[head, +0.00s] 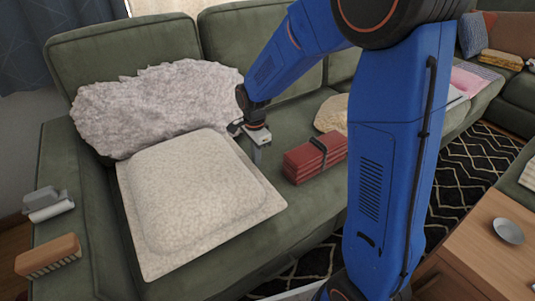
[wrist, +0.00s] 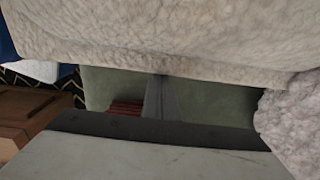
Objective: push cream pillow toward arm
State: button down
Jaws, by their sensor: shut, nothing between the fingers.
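The cream pillow (head: 195,190), square with a flat border, lies on the green sofa seat beside the left sofa arm (head: 62,222). It also fills the top of the wrist view (wrist: 180,35). My gripper (head: 257,158) points down at the pillow's right rear edge, on the side away from that arm. Its fingers are together and empty. In the wrist view the fingertips (wrist: 160,82) reach the pillow's edge; I cannot tell whether they touch it.
A fluffy whitish pillow (head: 150,100) leans on the backrest behind. A folded red bundle (head: 314,156) lies right of my gripper. A wooden brush (head: 48,256) and a lint roller (head: 48,205) rest on the left arm. A wooden table (head: 480,250) stands at right.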

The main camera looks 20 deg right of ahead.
jog(key=a, duration=0.1)
jog(key=s+a, duration=0.1)
jog(key=a, duration=0.3)
jog(key=shift+s+a, duration=0.2)
jog(key=shift+s, duration=0.1)
jog(key=d, duration=0.2)
jog(key=w+d, duration=0.1)
jog(key=shift+w+d, duration=0.1)
jog(key=shift+d, duration=0.3)
notch_tip(320, 180, up, 10)
jog(key=f, duration=0.1)
jog(key=s+d+r+n+t, duration=0.1)
jog(key=s+d+r+n, duration=0.35)
jog(key=s, duration=0.25)
jog(key=s+d+r+n+t, duration=0.1)
jog(key=s+d+r+n, duration=0.2)
jog(key=s+d+r, duration=0.3)
jog(key=s+d+f+n+t, duration=0.1)
jog(key=s+d+n, duration=0.1)
jog(key=s, duration=0.6)
jog(key=s+d+n+t, duration=0.1)
jog(key=s+d+n, duration=0.1)
jog(key=s+n, duration=0.3)
jog(key=shift+s+d+f+t, duration=0.3)
jog(key=shift+s+f+t, duration=0.1)
jog(key=shift+s, duration=1.5)
